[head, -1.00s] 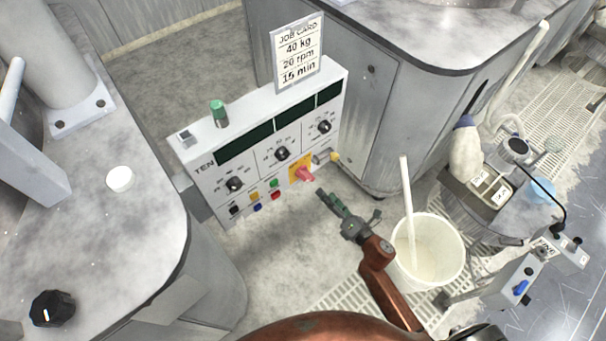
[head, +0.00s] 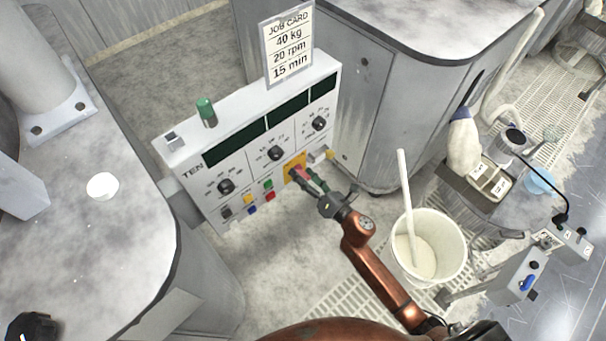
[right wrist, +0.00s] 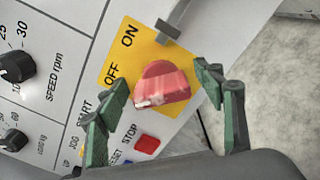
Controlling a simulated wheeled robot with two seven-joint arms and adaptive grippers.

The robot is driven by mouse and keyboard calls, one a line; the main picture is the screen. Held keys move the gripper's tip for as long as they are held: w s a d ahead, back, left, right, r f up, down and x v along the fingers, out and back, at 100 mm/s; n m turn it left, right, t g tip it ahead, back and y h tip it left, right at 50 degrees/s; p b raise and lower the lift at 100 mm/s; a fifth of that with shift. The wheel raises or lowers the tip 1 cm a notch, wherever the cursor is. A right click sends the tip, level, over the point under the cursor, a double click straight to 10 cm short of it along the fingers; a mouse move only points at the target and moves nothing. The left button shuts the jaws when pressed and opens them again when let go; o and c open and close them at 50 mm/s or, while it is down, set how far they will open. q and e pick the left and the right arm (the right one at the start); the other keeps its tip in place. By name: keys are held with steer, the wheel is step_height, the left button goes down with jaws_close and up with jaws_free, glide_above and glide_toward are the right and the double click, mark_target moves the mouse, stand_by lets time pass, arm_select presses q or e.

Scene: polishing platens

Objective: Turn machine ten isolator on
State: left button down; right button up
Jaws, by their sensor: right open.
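The machine ten control panel (head: 222,165) carries the label TEN at its left end. Its isolator is a red knob (right wrist: 163,84) on a yellow plate (right wrist: 120,77) marked ON and OFF; the knob also shows, partly covered, in the head view (head: 298,172). My right gripper (right wrist: 160,95) is open, with one green finger to the left of the knob and the other to its right. I cannot tell whether either finger touches it. In the head view the right gripper (head: 306,181) is at the yellow plate. My left gripper is not in view.
A white bucket (head: 453,247) with a stick stands right of my right arm. A job card (head: 288,45) stands on the panel's top. Black dials and small coloured buttons (right wrist: 147,144) sit near the isolator.

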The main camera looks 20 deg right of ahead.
steer(key=c, duration=1.2)
steer(key=shift+o, duration=0.2)
